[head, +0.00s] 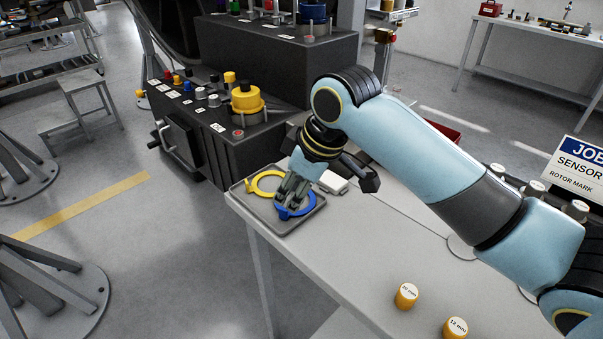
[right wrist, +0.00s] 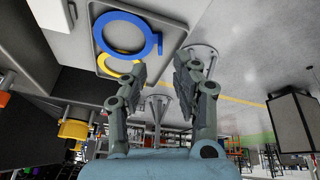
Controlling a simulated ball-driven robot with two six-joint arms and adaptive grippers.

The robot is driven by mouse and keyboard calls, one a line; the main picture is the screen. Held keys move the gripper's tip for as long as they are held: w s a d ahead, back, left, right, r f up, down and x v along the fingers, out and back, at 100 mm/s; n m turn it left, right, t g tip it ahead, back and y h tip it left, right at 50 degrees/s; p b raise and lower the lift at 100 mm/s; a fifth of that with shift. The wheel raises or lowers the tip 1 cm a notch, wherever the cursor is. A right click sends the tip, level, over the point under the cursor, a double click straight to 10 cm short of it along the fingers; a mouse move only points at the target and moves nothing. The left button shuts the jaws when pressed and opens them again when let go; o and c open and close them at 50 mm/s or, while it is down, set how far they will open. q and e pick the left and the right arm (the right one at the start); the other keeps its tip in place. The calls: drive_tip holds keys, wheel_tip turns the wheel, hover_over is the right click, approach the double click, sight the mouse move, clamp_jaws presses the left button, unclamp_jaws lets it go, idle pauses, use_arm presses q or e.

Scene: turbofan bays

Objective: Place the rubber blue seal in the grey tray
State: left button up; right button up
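The blue seal (head: 306,210) is a ring lying in the grey tray (head: 260,213) at the table's near left corner. In the right wrist view the blue seal (right wrist: 98,35) shows almost whole, with a small tab on its rim. My right gripper (head: 291,198) is over the tray, pointing down at the blue seal and partly hiding it in the head view. In the right wrist view its two fingers (right wrist: 161,68) stand apart with a gap and nothing clamped between them. My left gripper is not in view.
A yellow ring (head: 253,186) lies in the tray beside the blue seal. A white box (head: 334,182) is just right of the tray. A black stepped console (head: 282,80) stands behind. Two yellow-orange cylinders (head: 405,296) are at the front; the table between is clear.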

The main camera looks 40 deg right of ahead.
drive_tip(key=v, duration=0.6)
idle(0.4)
